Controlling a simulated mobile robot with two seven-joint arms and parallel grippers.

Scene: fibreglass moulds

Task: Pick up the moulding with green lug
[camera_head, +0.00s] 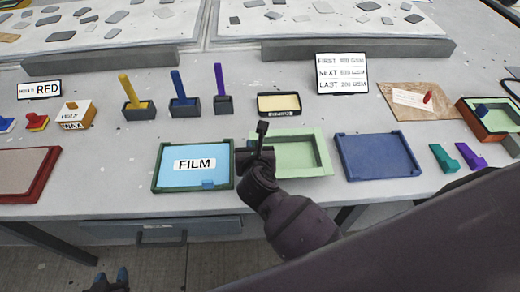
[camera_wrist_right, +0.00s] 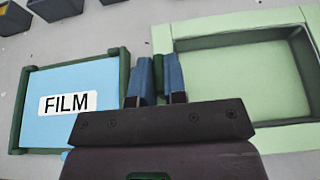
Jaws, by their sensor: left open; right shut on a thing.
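The moulding with green lug is a pale green rectangular tray (camera_head: 318,150), right of the FILM panel in the head view. It fills the right of the right wrist view (camera_wrist_right: 240,80). Its dark green lug (camera_wrist_right: 158,75) stands at its left side, between my right gripper's blue fingers. My right gripper (camera_head: 262,145) is shut on this lug, and in the head view it covers the moulding's left edge. I cannot tell whether the moulding is clear of the table. My left gripper (camera_head: 111,274) is open and empty at the lower left, below the table's front edge.
The green-framed FILM panel (camera_head: 163,169) lies close left of my right gripper. A blue tray (camera_head: 375,157) lies right of the moulding. Behind stand a cream-filled black tray (camera_head: 279,103) and coloured posts in holders. A red-edged tray (camera_head: 25,172) lies far left.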

